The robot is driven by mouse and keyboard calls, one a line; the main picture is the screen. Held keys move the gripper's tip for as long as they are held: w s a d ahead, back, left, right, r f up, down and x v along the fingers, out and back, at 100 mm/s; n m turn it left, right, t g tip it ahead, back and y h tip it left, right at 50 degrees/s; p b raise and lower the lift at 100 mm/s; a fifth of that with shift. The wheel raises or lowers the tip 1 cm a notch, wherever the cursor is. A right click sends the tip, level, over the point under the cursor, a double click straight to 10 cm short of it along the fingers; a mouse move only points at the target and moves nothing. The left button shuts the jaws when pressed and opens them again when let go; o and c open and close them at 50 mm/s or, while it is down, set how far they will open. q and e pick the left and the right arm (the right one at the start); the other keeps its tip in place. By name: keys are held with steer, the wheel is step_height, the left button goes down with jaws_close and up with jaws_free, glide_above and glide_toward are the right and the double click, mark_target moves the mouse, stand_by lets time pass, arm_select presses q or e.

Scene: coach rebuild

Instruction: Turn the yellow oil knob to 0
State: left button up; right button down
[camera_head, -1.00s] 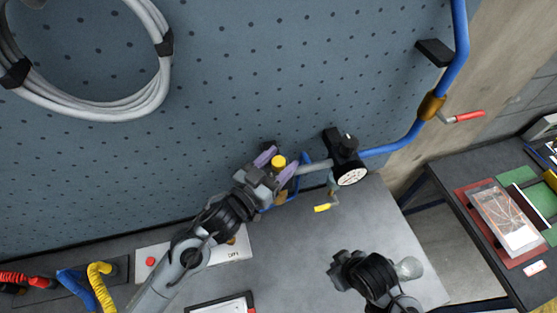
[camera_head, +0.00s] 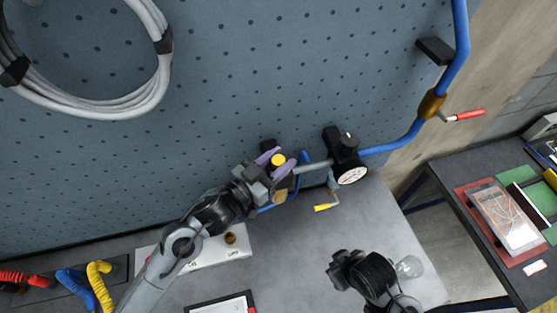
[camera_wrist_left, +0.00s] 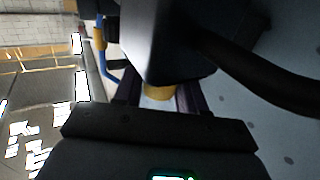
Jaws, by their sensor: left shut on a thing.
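The yellow oil knob (camera_head: 278,159) sits on the dark fitting at the pegboard, left of the black gauge. My left gripper (camera_head: 277,164) has its purple fingers on either side of it and is shut on it. In the left wrist view the yellow knob (camera_wrist_left: 158,92) shows between the dark fingers, below a dark block. No number or mark on the knob can be read. My right gripper (camera_head: 338,265) is at the lower middle over the table, apart from the knob; whether its jaws are open does not show.
A black gauge (camera_head: 352,174) with a white dial is on the blue pipe (camera_head: 392,145) right of the knob. A yellow-handled valve (camera_head: 326,207) hangs below it. A clear bulb (camera_head: 409,267) is beside my right gripper. A white panel (camera_head: 205,255) lies under my left arm.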

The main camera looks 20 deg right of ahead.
arm_select(q)
steer(key=m+g+h+b, duration=0.1)
steer(key=m+g, duration=0.1)
steer(key=g, duration=0.1)
steer(key=shift+w+f+g+b, duration=0.1)
steer(key=shift+g+b, duration=0.2)
steer(key=m+g+b, duration=0.3)
steer(key=g+b, duration=0.1)
steer(key=b, duration=0.1)
steer(key=m+g+b, duration=0.3)
steer(key=g+b, duration=0.1)
steer(key=g, duration=0.1)
steer(key=shift+f+b, duration=0.15)
steer(key=shift+b, duration=0.25)
steer(key=shift+r+m+g+y+b, duration=0.25)
steer(key=shift+m+g+y+b, duration=0.35)
steer(key=shift+b, duration=0.3)
arm_select(e)
steer(key=shift+f, duration=6.65)
arm_select(q)
steer(key=o, duration=0.9)
steer(key=shift+r, duration=0.15)
arm_select(e)
steer(key=shift+d, duration=0.1)
